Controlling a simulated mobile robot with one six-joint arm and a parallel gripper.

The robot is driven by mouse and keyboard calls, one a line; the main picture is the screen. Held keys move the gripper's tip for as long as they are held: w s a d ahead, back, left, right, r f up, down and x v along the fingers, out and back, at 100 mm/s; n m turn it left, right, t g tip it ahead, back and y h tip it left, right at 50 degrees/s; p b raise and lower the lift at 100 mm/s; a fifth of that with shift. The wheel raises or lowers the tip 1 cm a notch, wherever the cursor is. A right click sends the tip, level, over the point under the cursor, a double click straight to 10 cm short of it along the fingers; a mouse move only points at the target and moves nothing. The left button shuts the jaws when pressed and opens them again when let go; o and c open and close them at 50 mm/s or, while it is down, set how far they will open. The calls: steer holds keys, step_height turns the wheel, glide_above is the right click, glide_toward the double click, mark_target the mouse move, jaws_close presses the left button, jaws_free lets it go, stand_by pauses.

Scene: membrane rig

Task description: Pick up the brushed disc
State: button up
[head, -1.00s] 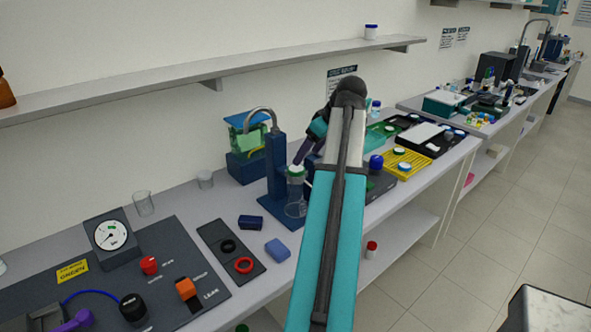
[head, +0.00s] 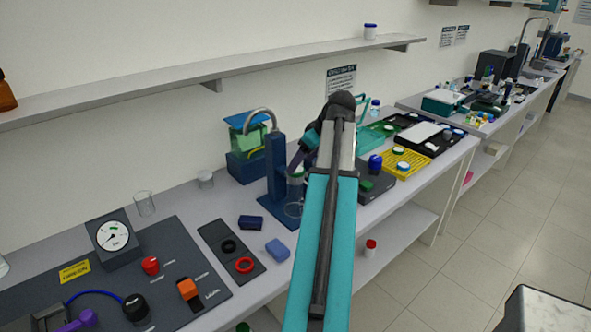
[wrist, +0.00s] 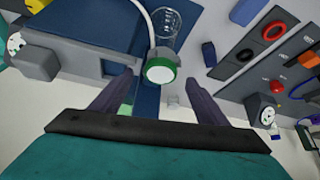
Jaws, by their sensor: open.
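A round white-faced disc with a green rim (wrist: 160,74) shows in the wrist view, at the blue stand. I cannot tell whether its face is brushed. My gripper (wrist: 159,78) is open, with one purple finger on each side of the disc; neither finger clearly touches it. In the head view my gripper (head: 297,165) is at the blue stand (head: 276,165) and hides most of the disc. A clear glass vessel (wrist: 168,30) is beyond the disc in the wrist view.
A yellow rack (head: 404,162) with round white pieces is to the right. A dark panel (head: 232,252) with black and red rings and a blue block (head: 277,250) are front left. A gauge (head: 113,236) is farther left. A shelf (head: 200,76) runs above.

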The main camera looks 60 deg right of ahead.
steer(key=shift+p+x, duration=0.3)
steer(key=shift+x, duration=1.05)
steer(key=shift+a, duration=0.1)
steer(key=c, duration=1.1)
steer(key=shift+r, duration=0.2)
steer(key=shift+w+r+b, duration=0.1)
steer(key=shift+r+b, duration=0.85)
steer(key=shift+r, duration=0.55)
steer(key=s+d+b, duration=0.1)
steer(key=s+d, duration=0.1)
steer(key=s, duration=0.3)
steer(key=s+d+r+b, duration=0.1)
steer(key=s+d+b, duration=0.1)
steer(key=s, duration=0.3)
steer(key=s+d+b, duration=0.1)
steer(key=s+d, duration=0.1)
steer(key=s, duration=0.3)
steer(key=shift+d+r, duration=0.1)
steer(key=shift+r, duration=0.2)
